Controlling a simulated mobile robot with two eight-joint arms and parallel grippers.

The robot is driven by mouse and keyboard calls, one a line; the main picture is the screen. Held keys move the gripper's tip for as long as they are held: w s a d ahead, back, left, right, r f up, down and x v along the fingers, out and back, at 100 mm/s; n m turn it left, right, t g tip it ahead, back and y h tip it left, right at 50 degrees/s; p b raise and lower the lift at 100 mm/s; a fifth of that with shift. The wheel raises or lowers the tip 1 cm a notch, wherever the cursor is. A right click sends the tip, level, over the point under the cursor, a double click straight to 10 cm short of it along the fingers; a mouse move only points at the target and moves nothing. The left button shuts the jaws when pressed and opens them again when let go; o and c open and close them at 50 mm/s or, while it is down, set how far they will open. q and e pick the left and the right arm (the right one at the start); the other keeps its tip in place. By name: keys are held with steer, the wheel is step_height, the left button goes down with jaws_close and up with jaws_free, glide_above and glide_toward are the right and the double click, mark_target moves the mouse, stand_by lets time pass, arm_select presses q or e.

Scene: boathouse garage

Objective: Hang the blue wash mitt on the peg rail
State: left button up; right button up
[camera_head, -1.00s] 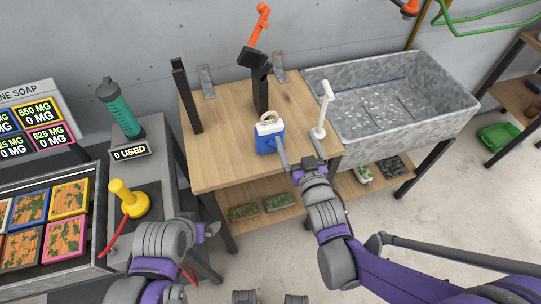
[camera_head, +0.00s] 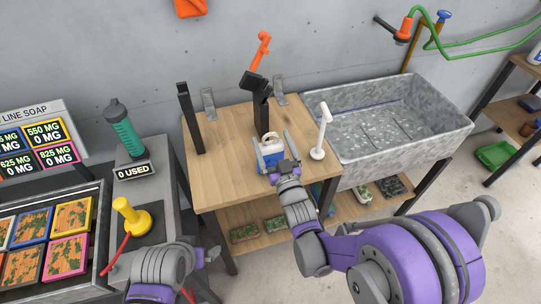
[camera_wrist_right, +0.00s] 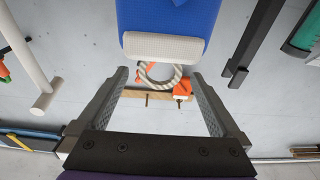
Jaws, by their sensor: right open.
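The blue wash mitt (camera_head: 273,159) stands on the wooden table, with a white cuff and rope loop on top. In the right wrist view the mitt (camera_wrist_right: 170,15) is at the top, and its loop (camera_wrist_right: 148,80) shows between the fingertips. My right gripper (camera_head: 272,139) is open, with one finger to each side of the mitt in the head view; I cannot tell whether they touch it. The wrist view shows what looks like the wooden peg rail (camera_wrist_right: 135,94) on the wall, with an orange item by it. My left gripper (camera_head: 208,256) is low at left, its jaws unclear.
A metal sink (camera_head: 390,118) adjoins the table (camera_head: 226,170). The table's left front is clear.

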steer(key=shift+x, duration=1.05)
steer(key=shift+s, duration=0.1)
steer(key=shift+c, duration=0.2)
jaws_close()
